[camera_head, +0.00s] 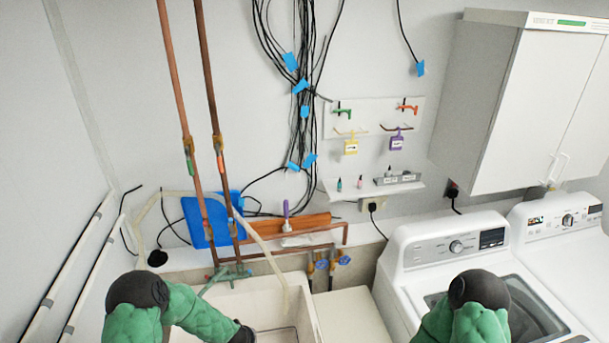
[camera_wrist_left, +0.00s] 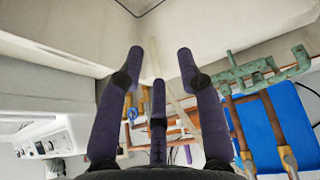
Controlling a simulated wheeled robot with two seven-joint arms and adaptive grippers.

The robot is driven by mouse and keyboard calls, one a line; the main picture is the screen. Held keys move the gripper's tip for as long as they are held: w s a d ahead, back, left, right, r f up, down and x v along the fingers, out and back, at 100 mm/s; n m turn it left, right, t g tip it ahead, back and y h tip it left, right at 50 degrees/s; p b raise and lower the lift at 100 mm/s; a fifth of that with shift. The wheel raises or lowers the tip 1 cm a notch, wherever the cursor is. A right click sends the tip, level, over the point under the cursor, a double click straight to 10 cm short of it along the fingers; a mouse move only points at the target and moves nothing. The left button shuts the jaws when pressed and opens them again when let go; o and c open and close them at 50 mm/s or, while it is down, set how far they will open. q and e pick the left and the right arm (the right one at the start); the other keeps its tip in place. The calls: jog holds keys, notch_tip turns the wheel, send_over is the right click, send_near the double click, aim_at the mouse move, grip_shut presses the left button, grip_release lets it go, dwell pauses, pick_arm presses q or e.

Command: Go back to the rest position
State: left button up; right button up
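My left gripper (camera_wrist_left: 160,62) shows in the left wrist view, with its dark purple fingers spread apart and nothing between them. Beyond it are a pale sink wall and pipes, seen upside down. In the head view my green left arm (camera_head: 190,307) enters at the bottom left over the sink, and its hand is out of frame. My green right arm (camera_head: 465,318) is at the bottom right in front of the washing machine (camera_head: 450,247). My right gripper is out of view.
A utility sink (camera_head: 305,317) is below the copper pipes (camera_head: 177,75) and a blue board (camera_head: 194,222). A pegboard (camera_head: 368,113) and small shelf (camera_head: 340,193) hang on the wall. A white cabinet (camera_head: 480,100) is at the upper right. A second machine (camera_head: 540,232) is at the far right.

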pick_arm(q)
jog(key=s+d+f+n+g+h, duration=0.1)
jog(key=s+d+g, duration=0.1)
jog(key=s, duration=0.7)
jog(key=s+d+f+n+g+h, duration=0.1)
jog(key=s+d+h, duration=0.1)
jog(key=s, duration=0.7)
jog(key=s+d+f+n+g+h, duration=0.1)
jog(key=s+d+g, duration=0.15)
jog(key=s, duration=0.65)
notch_tip(320, 180, down, 30)
jog(key=d+m+b, duration=0.1)
jog(key=d+b, duration=0.1)
jog(key=b, duration=2.9)
jog(key=shift+w+r, duration=0.25)
jog(key=shift+w, duration=0.1)
jog(key=shift+t, duration=0.25)
